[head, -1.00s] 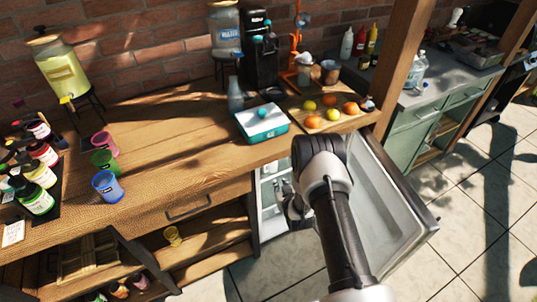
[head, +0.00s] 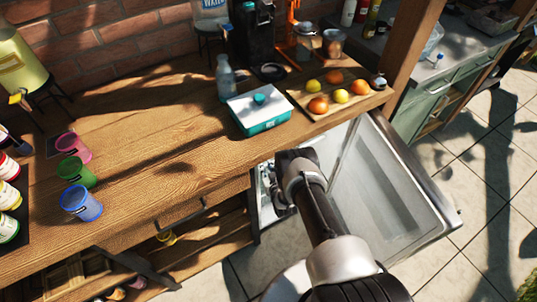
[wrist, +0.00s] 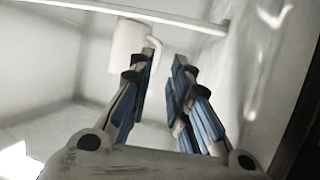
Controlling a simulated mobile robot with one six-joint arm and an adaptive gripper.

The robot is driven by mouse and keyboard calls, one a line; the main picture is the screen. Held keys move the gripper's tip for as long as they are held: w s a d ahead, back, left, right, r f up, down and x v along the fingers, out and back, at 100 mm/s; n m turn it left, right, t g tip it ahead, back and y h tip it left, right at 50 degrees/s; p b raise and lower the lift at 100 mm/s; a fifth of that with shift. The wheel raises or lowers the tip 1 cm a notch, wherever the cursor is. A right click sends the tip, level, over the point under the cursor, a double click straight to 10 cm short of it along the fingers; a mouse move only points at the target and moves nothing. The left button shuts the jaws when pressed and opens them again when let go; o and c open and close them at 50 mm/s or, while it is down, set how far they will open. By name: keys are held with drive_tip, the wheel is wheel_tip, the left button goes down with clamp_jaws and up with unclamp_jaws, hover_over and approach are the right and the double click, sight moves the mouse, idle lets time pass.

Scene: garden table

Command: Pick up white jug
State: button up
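The white jug (wrist: 124,48) stands inside the white fridge in the wrist view, left of the picture's middle, with its handle on its right side. My gripper (wrist: 164,60) is open and empty, with two blue-padded fingers. Its left fingertip overlaps the jug's right side in the picture, and the handle shows above the gap between the fingers. I cannot tell whether anything touches. In the head view my arm reaches into the fridge (head: 268,205) below the counter, and the jug is hidden there.
The fridge door (head: 395,205) stands open on the right. A white shelf bar (wrist: 110,10) crosses above the jug.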

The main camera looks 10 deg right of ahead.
drive_tip(key=b+x, duration=0.3)
drive_tip(key=x, duration=0.4)
drive_tip(key=shift+d+b, duration=0.1)
drive_tip(key=shift+b, duration=0.2)
drive_tip(key=shift+w+r, duration=0.1)
drive_tip(key=shift+c, duration=0.4)
clamp_jaws()
